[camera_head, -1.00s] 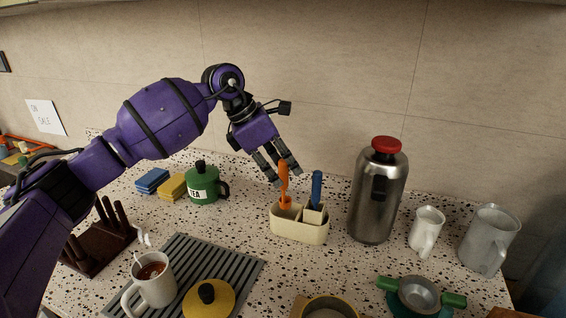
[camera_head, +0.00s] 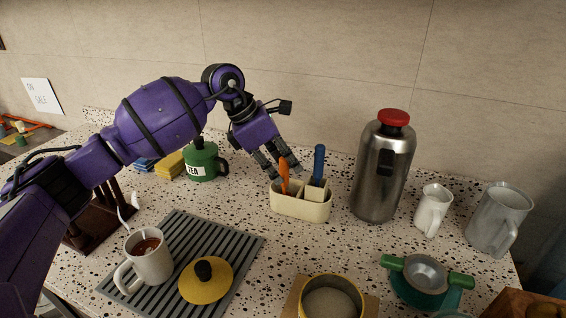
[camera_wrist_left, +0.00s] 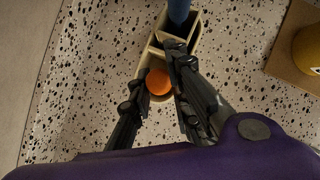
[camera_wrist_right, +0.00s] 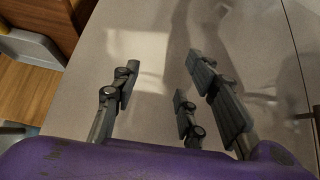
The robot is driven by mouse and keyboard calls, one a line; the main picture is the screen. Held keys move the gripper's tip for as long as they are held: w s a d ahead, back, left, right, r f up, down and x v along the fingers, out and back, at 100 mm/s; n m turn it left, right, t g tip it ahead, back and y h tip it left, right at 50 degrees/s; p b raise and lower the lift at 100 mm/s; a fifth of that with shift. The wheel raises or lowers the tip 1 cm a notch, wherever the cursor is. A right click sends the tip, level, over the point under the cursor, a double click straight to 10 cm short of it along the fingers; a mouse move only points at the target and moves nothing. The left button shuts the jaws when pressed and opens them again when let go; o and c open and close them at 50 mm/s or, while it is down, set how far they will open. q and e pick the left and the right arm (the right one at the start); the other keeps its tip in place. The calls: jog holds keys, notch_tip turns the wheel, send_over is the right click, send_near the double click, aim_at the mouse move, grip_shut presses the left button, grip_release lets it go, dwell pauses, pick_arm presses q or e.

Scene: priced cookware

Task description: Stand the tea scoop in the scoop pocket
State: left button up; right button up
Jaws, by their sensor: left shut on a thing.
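The orange scoop (camera_head: 284,178) is upright in the left compartment of the cream caddy (camera_head: 300,209), its lower part hidden by the caddy wall. My left gripper (camera_head: 281,168) is around its upper part, shut on it. In the left wrist view the scoop's round orange end (camera_wrist_left: 158,82) shows between the fingers, over an end compartment. A blue-handled tool (camera_head: 319,162) stands in another compartment to the right. My right gripper (camera_wrist_right: 160,95) is open and empty above a plain grey surface, away from the caddy.
A steel flask with a red cap (camera_head: 381,170) stands right of the caddy, with a white jug (camera_head: 433,210) beyond. A green TEA pot (camera_head: 202,163) stands to the left. A mug (camera_head: 149,262) and yellow lid (camera_head: 206,280) are on a ribbed mat in front. Speckled counter around the caddy is clear.

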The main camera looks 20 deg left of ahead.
pick_arm(q)
jog(key=o, duration=1)
jog(key=shift+r, duration=0.15)
jog(key=v, duration=1.2)
